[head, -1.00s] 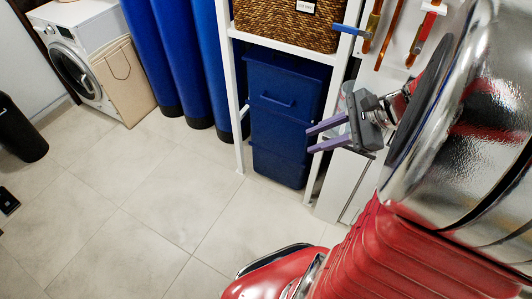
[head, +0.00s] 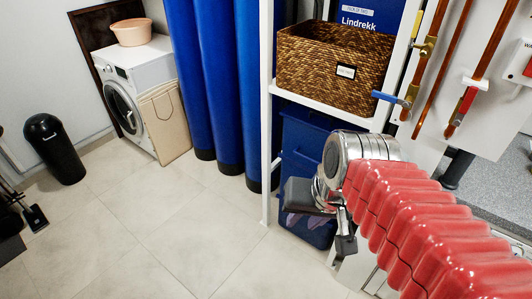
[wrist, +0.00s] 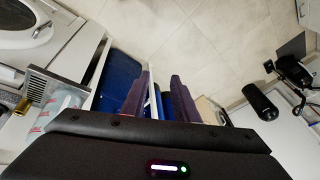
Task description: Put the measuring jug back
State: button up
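A clear vessel with red marks (wrist: 62,108), which looks like the measuring jug, shows at the left of the wrist view, partly cut off by my gripper's dark body. I cannot make out the jug in the head view now. My gripper (wrist: 159,98) has its two purple fingers apart, with nothing held between them; a white shelf post shows in the gap beyond. The vessel is outside the fingers, to their left. In the head view my gripper (head: 297,218) is in front of the blue bins, its fingers mostly hidden by its own body.
A white shelf (head: 267,160) holds a wicker basket (head: 333,66) above blue bins (head: 303,140). Copper pipes with a blue-handled valve (head: 392,98) are on the right. Blue filter vessels (head: 190,75) and a washing machine (head: 130,82) stand left. The tiled floor (head: 165,225) is open.

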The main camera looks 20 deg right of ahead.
jog(key=a+r+n, duration=0.1)
jog(key=n, duration=0.1)
jog(key=a+r+n+t, duration=0.1)
jog(key=shift+s+n+t+h, duration=0.1)
jog(key=shift+n+t+h, duration=0.2)
jog(key=shift+n, duration=0.1)
dwell(1.0)
